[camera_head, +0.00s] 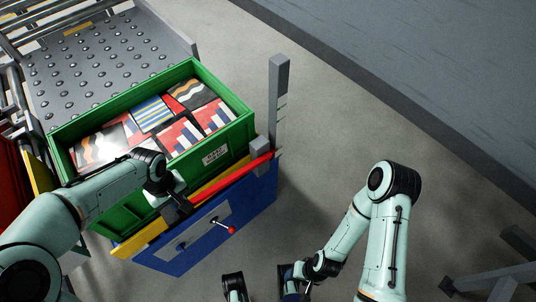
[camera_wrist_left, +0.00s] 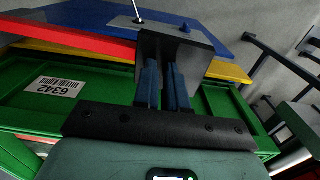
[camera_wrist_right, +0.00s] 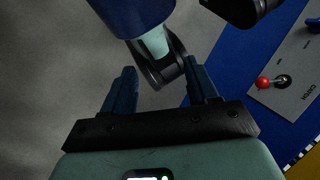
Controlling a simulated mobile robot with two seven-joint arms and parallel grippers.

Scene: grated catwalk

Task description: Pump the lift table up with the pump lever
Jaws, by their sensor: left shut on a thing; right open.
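The lift table has a blue body (camera_head: 222,222) and a yellow edge (camera_head: 140,240). The red pump lever (camera_head: 228,173) runs along its near side from a grey block (camera_head: 260,150) and ends in a dark grip. My left gripper (camera_head: 177,208) is shut on this dark grip, which also shows in the left wrist view (camera_wrist_left: 200,55). The lever's red bar (camera_wrist_left: 85,45) leads off left there. My right gripper (camera_wrist_right: 160,70) is open and empty, low in front of the table, largely hidden by my arm in the head view.
A green crate (camera_head: 122,218) of several patterned boxes stands on the table. A red-knobbed small lever (camera_head: 231,230) sits on the grey panel. A grey post (camera_head: 278,100) rises at the right corner. A roller deck (camera_head: 100,65) lies behind.

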